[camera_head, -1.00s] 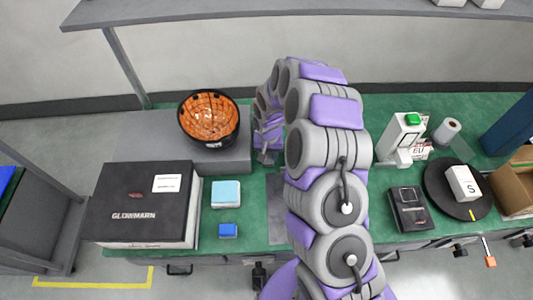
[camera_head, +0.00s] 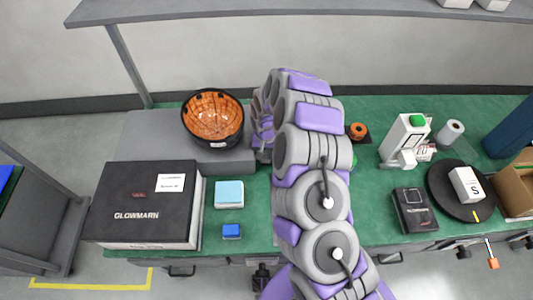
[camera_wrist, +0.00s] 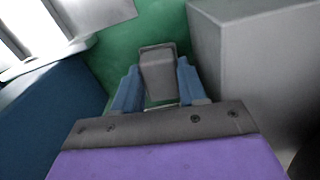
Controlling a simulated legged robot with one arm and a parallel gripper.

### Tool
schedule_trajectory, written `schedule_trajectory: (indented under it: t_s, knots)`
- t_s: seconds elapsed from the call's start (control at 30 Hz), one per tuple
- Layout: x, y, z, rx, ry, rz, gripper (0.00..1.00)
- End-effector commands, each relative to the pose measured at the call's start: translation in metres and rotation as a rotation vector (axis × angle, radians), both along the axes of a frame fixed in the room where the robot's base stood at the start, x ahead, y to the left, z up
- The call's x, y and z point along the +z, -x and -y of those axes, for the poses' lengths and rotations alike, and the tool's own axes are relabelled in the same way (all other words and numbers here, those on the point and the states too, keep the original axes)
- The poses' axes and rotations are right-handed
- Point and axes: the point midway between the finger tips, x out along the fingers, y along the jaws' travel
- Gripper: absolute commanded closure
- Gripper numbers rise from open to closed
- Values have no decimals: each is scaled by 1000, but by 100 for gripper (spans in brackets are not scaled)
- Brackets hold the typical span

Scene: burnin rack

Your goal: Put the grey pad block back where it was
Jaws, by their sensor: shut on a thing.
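The grey pad block (camera_wrist: 158,74) is in the wrist view, between the two blue fingers of my gripper (camera_wrist: 157,90). The fingers touch it on both sides and are shut on it. Green surface shows beyond and around the block; I cannot tell the gap beneath it. In the head view, the gripper and the block are hidden behind my arm, near the right end of the grey platform (camera_head: 135,135).
An orange-lined black bowl (camera_head: 213,118) stands on the platform. A black box (camera_head: 140,205), a light blue block (camera_head: 229,194) and a small blue block (camera_head: 231,231) are at left. At right are a white device (camera_head: 404,138), a black case (camera_head: 415,210) and a black turntable (camera_head: 445,205).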

Motion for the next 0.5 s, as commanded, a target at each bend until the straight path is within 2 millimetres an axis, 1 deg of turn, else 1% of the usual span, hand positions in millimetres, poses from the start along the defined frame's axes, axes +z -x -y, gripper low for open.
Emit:
schedule_trajectory:
  t_s: [0.17, 0.2, 0.43, 0.5]
  knots:
    - [-5, 0, 3, -2, -2, -1, 92]
    - [-5, 0, 4, -2, -3, -1, 57]
    - [-4, 0, 5, -2, -5, 0, 34]
    - [-4, 0, 3, -1, -3, -1, 33]
